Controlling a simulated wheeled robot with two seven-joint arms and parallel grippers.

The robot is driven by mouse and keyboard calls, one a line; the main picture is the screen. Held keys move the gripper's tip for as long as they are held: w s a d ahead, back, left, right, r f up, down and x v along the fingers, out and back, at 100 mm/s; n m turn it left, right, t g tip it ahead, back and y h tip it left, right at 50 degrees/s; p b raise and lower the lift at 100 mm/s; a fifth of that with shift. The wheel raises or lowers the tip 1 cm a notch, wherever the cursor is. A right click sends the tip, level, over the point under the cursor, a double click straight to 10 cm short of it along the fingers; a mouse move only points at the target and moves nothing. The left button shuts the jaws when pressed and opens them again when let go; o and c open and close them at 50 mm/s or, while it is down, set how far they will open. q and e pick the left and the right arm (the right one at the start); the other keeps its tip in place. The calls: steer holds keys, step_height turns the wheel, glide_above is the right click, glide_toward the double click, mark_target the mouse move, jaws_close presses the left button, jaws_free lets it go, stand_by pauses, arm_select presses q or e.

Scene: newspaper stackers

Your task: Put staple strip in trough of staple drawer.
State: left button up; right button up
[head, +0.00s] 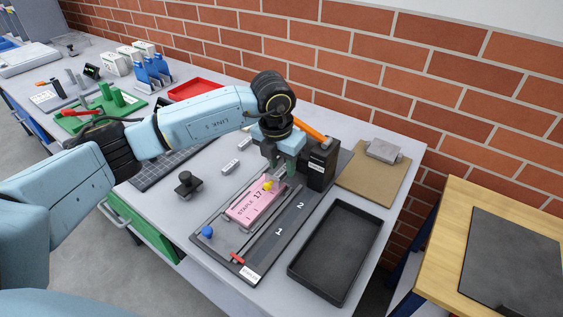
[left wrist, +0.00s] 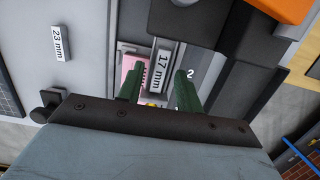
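The staple drawer (head: 215,243) is a dark grey plate with long rails, lane numbers 1 and 2, and a pink "STAPLE 17" card (head: 245,209). My left gripper (head: 281,168) is over its far end, pointing down, beside the black stapler body (head: 321,168). In the left wrist view, a grey strip marked "17 mm" (left wrist: 165,65) lies between the two green fingers of my left gripper (left wrist: 160,72). A gap shows beside the left finger, so the gripper looks open around it. Whether the strip is seated in the trough cannot be told. My right gripper is not in view.
A strip marked "23 mm" (left wrist: 62,42) lies apart on the table; loose strips (head: 230,167) are left of the drawer. A black tray (head: 292,268) stands right, a clipboard (head: 365,185) behind it. A dark knob (head: 187,186) stands left. An orange handle (head: 311,132) rises behind the gripper.

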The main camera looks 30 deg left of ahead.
mark_target(277, 175)
arm_select(q)
steer(key=shift+r+p, duration=0.4)
steer(key=shift+r, duration=0.15)
step_height(277, 175, up, 12)
steer(key=s, duration=0.1)
steer(key=shift+s, duration=0.4)
steer(key=shift+a, duration=0.1)
stand_by(0.5)
